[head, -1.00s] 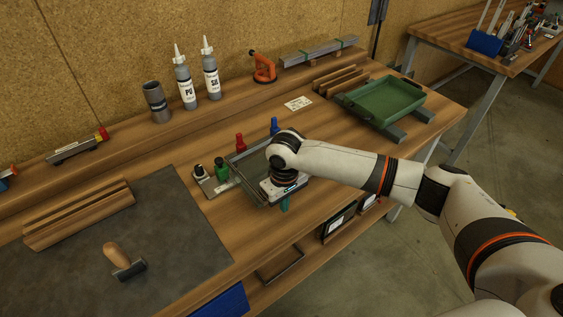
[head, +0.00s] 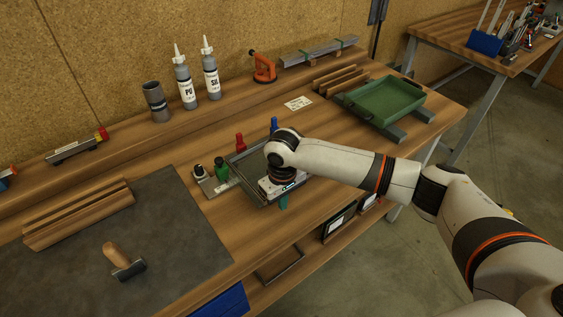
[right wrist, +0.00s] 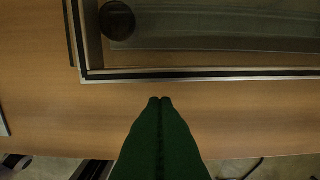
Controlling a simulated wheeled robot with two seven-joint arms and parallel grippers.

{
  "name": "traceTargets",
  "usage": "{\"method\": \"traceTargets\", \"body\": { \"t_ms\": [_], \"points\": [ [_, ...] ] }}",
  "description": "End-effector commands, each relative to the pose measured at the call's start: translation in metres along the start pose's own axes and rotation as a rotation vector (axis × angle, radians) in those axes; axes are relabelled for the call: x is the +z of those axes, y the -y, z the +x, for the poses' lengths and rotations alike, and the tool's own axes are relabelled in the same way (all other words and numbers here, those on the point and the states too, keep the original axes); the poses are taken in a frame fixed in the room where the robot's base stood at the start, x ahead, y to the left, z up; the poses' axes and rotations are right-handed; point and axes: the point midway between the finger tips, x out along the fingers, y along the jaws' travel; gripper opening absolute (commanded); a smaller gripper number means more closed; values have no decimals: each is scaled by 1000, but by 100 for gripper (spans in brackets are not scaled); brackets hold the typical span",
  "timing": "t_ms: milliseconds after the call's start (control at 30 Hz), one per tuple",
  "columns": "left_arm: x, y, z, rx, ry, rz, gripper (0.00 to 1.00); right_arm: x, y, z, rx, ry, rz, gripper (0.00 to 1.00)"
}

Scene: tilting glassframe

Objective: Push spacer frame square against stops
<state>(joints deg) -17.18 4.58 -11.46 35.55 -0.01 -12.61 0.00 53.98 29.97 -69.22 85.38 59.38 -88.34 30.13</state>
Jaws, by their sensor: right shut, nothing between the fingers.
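The grey spacer frame (head: 237,164) lies on the workbench, partly hidden by my right arm. In the right wrist view its corner and long edge, a silver and black strip (right wrist: 200,75), run across above the fingertips. My right gripper (head: 283,203) is at the near side of the frame, fingers pointing down. Its green fingers (right wrist: 160,100) are shut and empty, tips just outside the frame's near edge; I cannot tell whether they touch it. Red (head: 240,143), blue (head: 274,126) and green (head: 221,169) upright pieces stand around the frame. My left gripper is not in view.
A dark mat (head: 80,245) with a wooden-handled roller (head: 124,262) lies at left. A green tray (head: 384,101) sits at back right. Two bottles (head: 184,82) stand on the rear ledge. The bench's front edge is close to my right gripper.

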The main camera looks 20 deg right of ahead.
Motion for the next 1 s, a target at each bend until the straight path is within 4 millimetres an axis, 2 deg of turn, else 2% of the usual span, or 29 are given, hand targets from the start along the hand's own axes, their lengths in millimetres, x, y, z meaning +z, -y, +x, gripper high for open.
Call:
{"method": "traceTargets", "body": {
  "t_ms": [1000],
  "points": [
    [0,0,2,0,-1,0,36,10,0,0,0,0,1,0]
  ]
}}
